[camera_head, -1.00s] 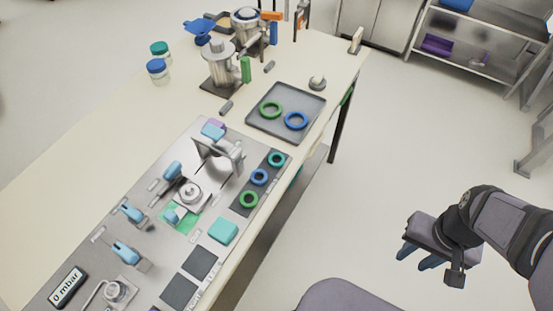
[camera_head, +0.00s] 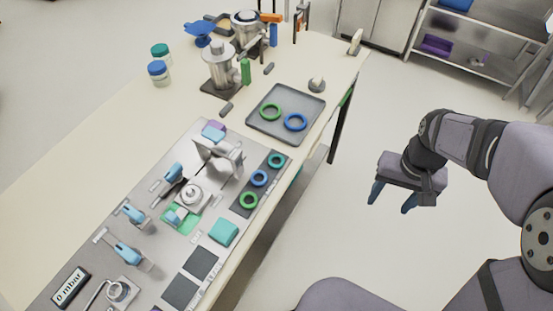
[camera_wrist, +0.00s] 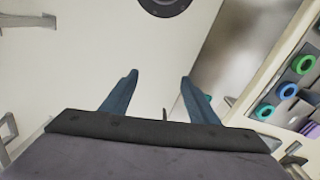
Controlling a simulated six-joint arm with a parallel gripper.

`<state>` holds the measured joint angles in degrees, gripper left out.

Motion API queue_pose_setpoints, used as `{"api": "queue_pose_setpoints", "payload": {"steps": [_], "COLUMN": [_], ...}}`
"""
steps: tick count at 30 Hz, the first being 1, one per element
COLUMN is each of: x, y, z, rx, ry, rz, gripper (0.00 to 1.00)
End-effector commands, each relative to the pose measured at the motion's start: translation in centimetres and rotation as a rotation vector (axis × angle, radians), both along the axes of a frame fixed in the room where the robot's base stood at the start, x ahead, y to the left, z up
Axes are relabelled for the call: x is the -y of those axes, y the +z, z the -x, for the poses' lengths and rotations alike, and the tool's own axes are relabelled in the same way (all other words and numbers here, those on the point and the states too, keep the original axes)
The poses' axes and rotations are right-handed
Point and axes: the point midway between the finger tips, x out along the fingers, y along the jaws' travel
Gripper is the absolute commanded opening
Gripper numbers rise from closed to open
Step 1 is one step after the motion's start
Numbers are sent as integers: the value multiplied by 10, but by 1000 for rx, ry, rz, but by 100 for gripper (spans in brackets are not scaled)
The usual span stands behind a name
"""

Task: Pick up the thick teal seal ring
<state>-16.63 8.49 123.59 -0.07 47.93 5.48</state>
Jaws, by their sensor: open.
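The teal seal ring (camera_head: 276,160) lies at the far end of a dark strip on the grey panel, above a blue ring (camera_head: 259,178) and a green ring (camera_head: 249,200). In the wrist view, a teal ring (camera_wrist: 265,112) shows at the right, beside a blue ring (camera_wrist: 288,91) and a green ring (camera_wrist: 303,64). My gripper (camera_head: 393,201) hangs over the floor to the right of the table, well apart from the rings. Its two blue fingers are spread and empty, also in the wrist view (camera_wrist: 158,78).
A teal block (camera_head: 223,232) sits nearer on the panel. A metal clamp (camera_head: 222,158) stands left of the strip. The floor around my gripper is clear.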

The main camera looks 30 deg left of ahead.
Motion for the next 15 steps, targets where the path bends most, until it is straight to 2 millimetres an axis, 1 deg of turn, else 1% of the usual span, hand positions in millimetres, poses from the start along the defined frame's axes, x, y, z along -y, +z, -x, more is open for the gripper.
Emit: {"api": "queue_pose_setpoints", "payload": {"steps": [1, 2, 3, 5, 6, 8, 9, 12, 15], "x": [-30, -46, -68, -103, -126, -161, -183, -231, -267], "y": [4, 5, 7, 8, 8, 8, 7, 4, 1], "z": [-14, -20, -28, -36, -39, -40, -39, -31, -21], "rx": [-3, -4, -4, -3, -4, -4, -4, -4, -3], "ry": [52, 76, 106, 152, 183, 225, 253, 312, 356], "rz": [1, 1, 1, 1, 2, 2, 2, 2, 2], "gripper": [54, 54, 54, 54, 54, 54, 54, 54, 54]}}
